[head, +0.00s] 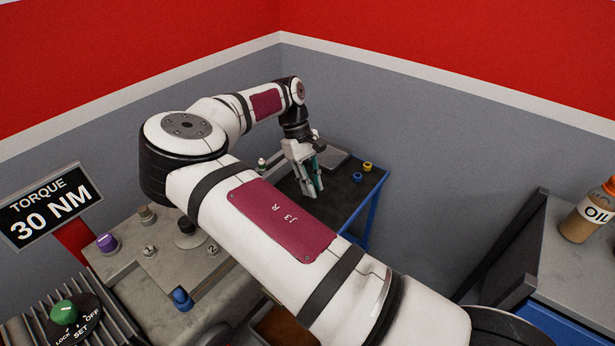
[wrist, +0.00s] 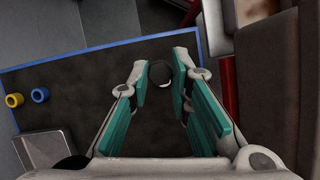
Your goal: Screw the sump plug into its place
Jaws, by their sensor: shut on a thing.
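My gripper (head: 308,183) is above the dark top of the blue-framed cart, pointing down, in the head view. In the wrist view its teal-padded fingers (wrist: 167,73) close at the tips around a small dark round piece (wrist: 159,74). The piece shows a pale edge on its lower side. It may be the sump plug, but it is too dark and small to be sure. The fingers and arm hide it in the head view. I cannot make out the plug's place in either view.
The cart (head: 369,205) carries a yellow ring (head: 367,166), a blue ring (head: 357,177) and a grey tray (head: 333,158). At the left, a bench plate carries a purple cap (head: 107,242), a blue knob (head: 182,298) and numbered spots. An oil bottle (head: 590,214) stands at the right.

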